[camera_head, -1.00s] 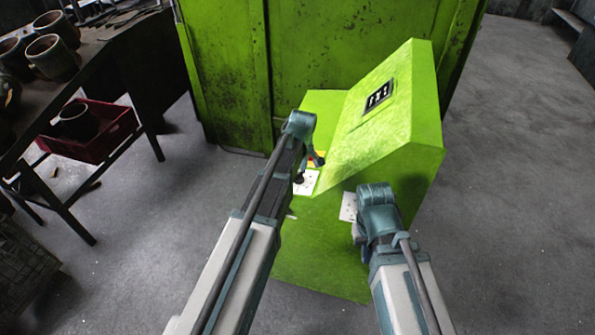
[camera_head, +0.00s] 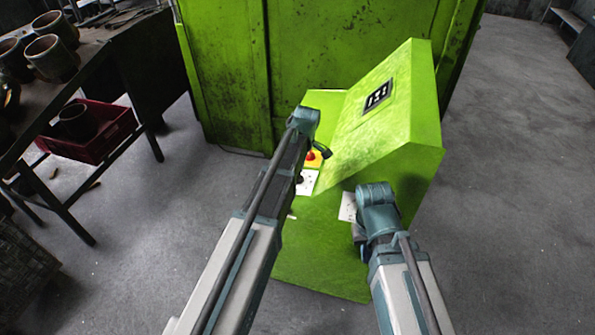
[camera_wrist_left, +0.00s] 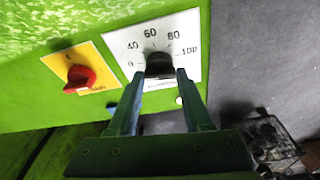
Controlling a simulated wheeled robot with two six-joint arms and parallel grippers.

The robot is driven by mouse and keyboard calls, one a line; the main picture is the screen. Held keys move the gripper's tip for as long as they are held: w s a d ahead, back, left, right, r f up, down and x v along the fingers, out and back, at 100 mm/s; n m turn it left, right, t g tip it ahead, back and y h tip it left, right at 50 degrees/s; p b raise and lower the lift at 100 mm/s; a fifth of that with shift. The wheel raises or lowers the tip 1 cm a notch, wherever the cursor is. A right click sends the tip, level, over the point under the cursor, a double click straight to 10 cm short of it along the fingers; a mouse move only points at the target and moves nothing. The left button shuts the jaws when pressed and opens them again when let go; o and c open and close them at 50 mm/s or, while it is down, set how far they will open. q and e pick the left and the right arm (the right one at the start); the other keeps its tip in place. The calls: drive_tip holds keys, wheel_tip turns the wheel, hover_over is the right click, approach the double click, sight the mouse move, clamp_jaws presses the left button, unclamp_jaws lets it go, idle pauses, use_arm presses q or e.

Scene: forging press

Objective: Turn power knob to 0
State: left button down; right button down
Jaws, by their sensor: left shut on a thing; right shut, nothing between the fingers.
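The black power knob (camera_wrist_left: 159,65) sits on a white plate (camera_wrist_left: 118,41) with a printed scale from 0 to 100, at the upper middle of the left wrist view. My left gripper (camera_wrist_left: 160,73) has one finger on each side of the knob and is shut on it. Which mark the knob points at cannot be made out. In the head view the white plate (camera_head: 308,184) is partly behind my left arm. My right gripper (camera_head: 357,234) is shut and empty in front of the green console, largely hidden by its own wrist.
A red switch (camera_wrist_left: 79,77) on a yellow plate is left of the knob. The green console (camera_head: 400,130) has a sloped top with a small dark display (camera_head: 378,94). A table with pots (camera_head: 50,58) and a red crate (camera_head: 90,150) stand at the left. Floor at the right is clear.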

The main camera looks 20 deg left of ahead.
sight(302, 182)
use_arm(q)
drive_tip(key=shift+c, duration=1.6)
unclamp_jaws()
drive_tip(key=shift+r, duration=0.15)
wheel_tip(302, 182, up, 14)
drive_tip(key=d+p, duration=0.1)
drive_tip(key=p, duration=1.2)
drive_tip(key=shift+s+d+f+p, duration=0.25)
drive_tip(key=shift+s+d+p, duration=0.1)
drive_tip(key=shift+p, duration=0.05)
drive_tip(key=s+d+m, duration=0.5)
drive_tip(key=s+m, duration=0.4)
drive_tip(key=s, duration=0.3)
drive_tip(key=s+d+m, duration=0.6)
drive_tip(key=s+m, duration=0.4)
drive_tip(key=s, duration=0.1)
drive_tip(key=shift+s+m+g, duration=0.3)
drive_tip(key=shift+s+g, duration=0.05)
drive_tip(key=shift+g, duration=0.05)
